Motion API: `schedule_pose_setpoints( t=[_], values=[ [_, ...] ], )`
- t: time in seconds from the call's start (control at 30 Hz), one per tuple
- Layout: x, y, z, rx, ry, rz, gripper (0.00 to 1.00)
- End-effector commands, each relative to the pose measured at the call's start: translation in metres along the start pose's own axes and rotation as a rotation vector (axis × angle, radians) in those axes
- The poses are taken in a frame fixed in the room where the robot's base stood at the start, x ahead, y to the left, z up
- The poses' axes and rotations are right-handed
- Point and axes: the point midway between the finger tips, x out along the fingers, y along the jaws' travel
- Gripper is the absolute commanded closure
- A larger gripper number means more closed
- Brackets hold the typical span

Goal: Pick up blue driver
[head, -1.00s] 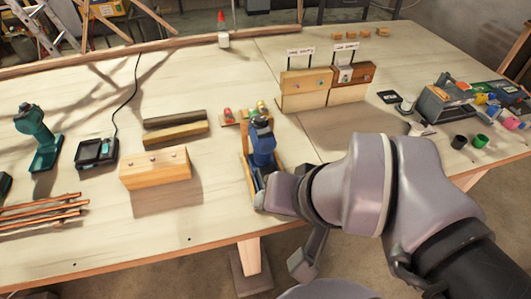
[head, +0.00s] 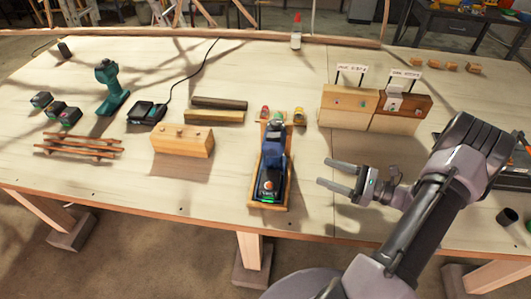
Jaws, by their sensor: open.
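The blue driver (head: 272,160) stands upright in a shallow wooden tray (head: 255,203) near the front edge of the table, its dark base with an orange mark and a green light facing me. My gripper (head: 325,173) is to the right of the driver, apart from it. Its two fingers are spread and point left toward the driver, with nothing between them. The driver's far side is hidden.
A wooden block (head: 182,141) with pegs and two dark and light bars (head: 215,115) lie left of the driver. A teal driver (head: 112,88), a charger (head: 147,112) and copper rods (head: 78,145) are further left. Two labelled wooden blocks (head: 347,107) stand behind my gripper.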

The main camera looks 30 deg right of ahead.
Motion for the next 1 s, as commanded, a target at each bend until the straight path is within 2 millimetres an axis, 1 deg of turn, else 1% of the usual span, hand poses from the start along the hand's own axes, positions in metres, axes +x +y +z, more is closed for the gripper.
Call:
schedule_pose_setpoints(
  t=[0.03, 0.1, 0.2, 0.3, 0.47, 0.63, 0.7, 0.77, 0.97, 1.0],
  values=[
    [0.015, 0.002, -0.003, 0.001, 0.001, 0.008, 0.4],
    [0.038, 0.002, -0.003, 0.0, 0.002, 0.009, 0.4],
    [0.068, 0.003, -0.004, -0.001, 0.003, 0.011, 0.4],
    [0.091, 0.003, -0.003, -0.001, 0.003, 0.01, 0.4],
    [0.111, 0.002, -0.003, -0.001, 0.004, 0.009, 0.4],
    [0.145, 0.0, -0.005, -0.001, 0.004, 0.012, 0.4],
    [0.155, 0.0, -0.004, -0.001, 0.004, 0.011, 0.4],
    [0.159, 0.0, -0.003, 0.0, 0.004, 0.008, 0.4],
    [0.16, 0.0, -0.002, 0.0, 0.004, 0.008, 0.4],
    [0.16, 0.0, -0.002, 0.0, 0.004, 0.008, 0.47]
  ],
)
